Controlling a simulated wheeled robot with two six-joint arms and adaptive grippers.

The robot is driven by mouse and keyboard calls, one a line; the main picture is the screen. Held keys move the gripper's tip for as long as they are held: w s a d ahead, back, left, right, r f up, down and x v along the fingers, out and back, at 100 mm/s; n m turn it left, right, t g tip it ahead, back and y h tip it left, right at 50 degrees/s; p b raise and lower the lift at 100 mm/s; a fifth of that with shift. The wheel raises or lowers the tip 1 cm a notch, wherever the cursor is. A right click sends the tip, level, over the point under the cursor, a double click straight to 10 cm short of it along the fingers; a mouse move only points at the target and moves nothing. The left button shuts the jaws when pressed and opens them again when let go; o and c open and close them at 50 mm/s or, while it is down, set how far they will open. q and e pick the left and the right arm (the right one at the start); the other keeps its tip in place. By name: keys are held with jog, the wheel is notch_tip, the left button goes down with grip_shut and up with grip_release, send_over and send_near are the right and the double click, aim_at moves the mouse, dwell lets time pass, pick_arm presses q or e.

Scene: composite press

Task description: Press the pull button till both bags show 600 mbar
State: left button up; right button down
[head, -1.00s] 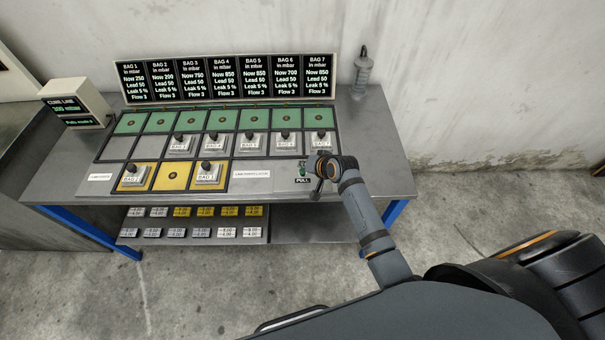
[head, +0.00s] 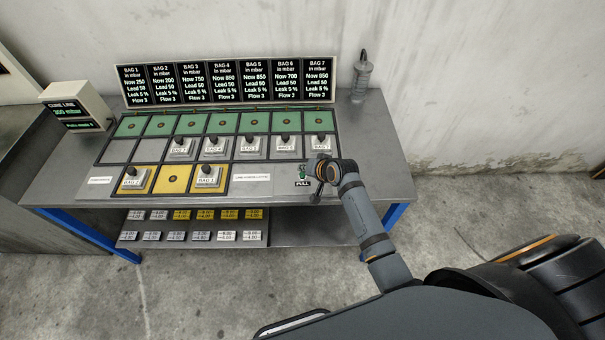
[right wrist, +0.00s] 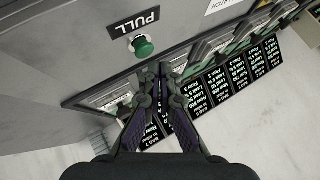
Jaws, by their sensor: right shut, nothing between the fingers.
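The green pull button (head: 303,171) sits above its PULL label at the bench's front right; it also shows in the right wrist view (right wrist: 143,46). My right gripper (head: 318,182) is just right of it. In the right wrist view my fingertips (right wrist: 163,70) are together and empty, apart from the button in the picture. Bag 1 (head: 209,179) and bag 2 (head: 133,181) blocks stand in the yellow row. On the display (head: 230,79), bag 1 reads 250 and bag 2 reads about 200 mbar. My left gripper is out of view.
A cure line box (head: 77,107) stands at the back left; its reading is hard to make out. Several other bag blocks stand in the grey row. A grey cylinder (head: 361,80) stands at the back right. A lower shelf (head: 250,237) holds small labelled blocks.

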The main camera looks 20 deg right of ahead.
jog(key=shift+f, duration=0.2)
jog(key=shift+f, duration=0.25)
jog(key=shift+f, duration=0.65)
dwell(1.1)
jog(key=shift+r+p, duration=0.9)
jog(key=shift+r, duration=0.15)
notch_tip(320, 180, up, 5)
jog(key=p, duration=0.5)
jog(key=shift+r+p, duration=0.15)
jog(key=shift+p, duration=0.2)
